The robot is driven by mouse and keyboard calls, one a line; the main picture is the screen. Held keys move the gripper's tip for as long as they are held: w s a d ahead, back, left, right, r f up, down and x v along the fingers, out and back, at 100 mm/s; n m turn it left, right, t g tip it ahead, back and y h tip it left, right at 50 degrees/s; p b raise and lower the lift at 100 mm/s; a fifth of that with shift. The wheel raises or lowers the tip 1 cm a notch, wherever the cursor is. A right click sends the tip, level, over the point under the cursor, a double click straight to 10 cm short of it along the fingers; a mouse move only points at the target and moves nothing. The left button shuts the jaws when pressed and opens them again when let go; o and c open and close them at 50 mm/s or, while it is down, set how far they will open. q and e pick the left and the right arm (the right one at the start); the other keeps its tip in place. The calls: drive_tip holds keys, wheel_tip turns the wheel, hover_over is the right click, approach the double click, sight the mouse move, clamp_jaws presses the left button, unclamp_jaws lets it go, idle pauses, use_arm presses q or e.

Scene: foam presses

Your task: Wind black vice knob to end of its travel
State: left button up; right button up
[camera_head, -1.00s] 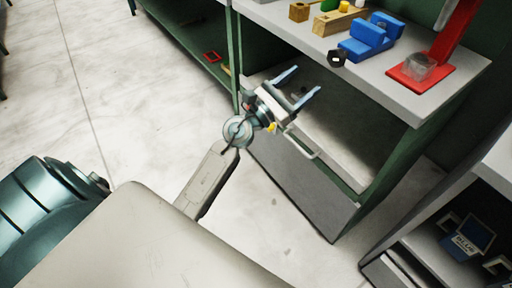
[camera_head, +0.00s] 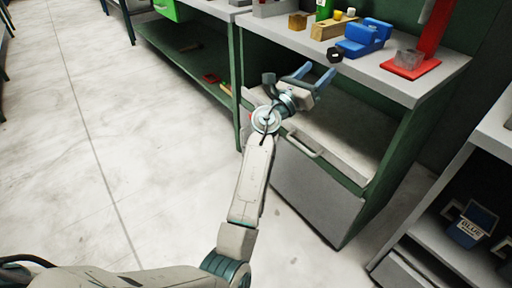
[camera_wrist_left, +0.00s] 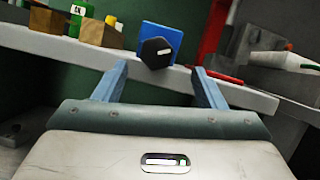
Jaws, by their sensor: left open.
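The blue vice (camera_head: 362,38) stands on the grey bench top near its front edge. Its black knob (camera_head: 335,55) faces the front of the bench. In the left wrist view the knob (camera_wrist_left: 156,53) shows as a dark hexagon with a pale mark, in front of the blue vice body (camera_wrist_left: 160,36). My left gripper (camera_head: 312,74) is open and empty, in front of and a little below the knob. In the left wrist view the knob lies between and beyond the two fingertips (camera_wrist_left: 158,66), apart from them. My right gripper is in neither view.
A red press (camera_head: 412,64) with a clear block stands right of the vice. Wooden blocks (camera_head: 326,30) and small coloured pieces are to its left. The bench edge (camera_head: 400,92) runs just below the knob, above an open shelf. A blue bin (camera_head: 472,228) sits on a shelf at right.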

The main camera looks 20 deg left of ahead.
sight(331, 59)
use_arm(q)
drive_tip(key=x, duration=0.3)
drive_tip(key=b+x, duration=0.1)
drive_tip(key=x, duration=0.4)
drive_tip(key=shift+w+d+f, duration=0.15)
drive_tip(key=shift+w, duration=0.3)
drive_tip(key=m+h+b, duration=0.1)
drive_tip(key=m+b, duration=0.1)
drive_tip(key=b, duration=0.1)
drive_tip(key=m+g+b, duration=0.1)
drive_tip(key=m+b, duration=0.1)
drive_tip(key=b, duration=0.2)
drive_tip(key=m+h+b, duration=0.1)
drive_tip(key=m+b, duration=0.1)
drive_tip(key=b, duration=0.2)
drive_tip(key=shift+w+f+g+h, duration=0.1)
drive_tip(key=shift+f+g+h, duration=0.2)
drive_tip(key=shift+g, duration=0.1)
drive_tip(key=r+p+v, duration=0.1)
drive_tip(key=p+v, duration=0.2)
drive_tip(key=v, duration=0.8)
drive_tip(key=a+f+n+y+p, duration=0.4)
drive_tip(key=f+n+p, duration=0.5)
drive_tip(key=f+n, duration=0.2)
drive_tip(key=s+a+f+n+y+p, duration=0.1)
drive_tip(key=a+f+n+y+p, duration=0.4)
drive_tip(key=f+n+p, duration=0.4)
drive_tip(key=shift+s+f+n+p, duration=0.2)
drive_tip(key=shift+f+n+p, duration=0.2)
drive_tip(key=shift+f+n, duration=1.4)
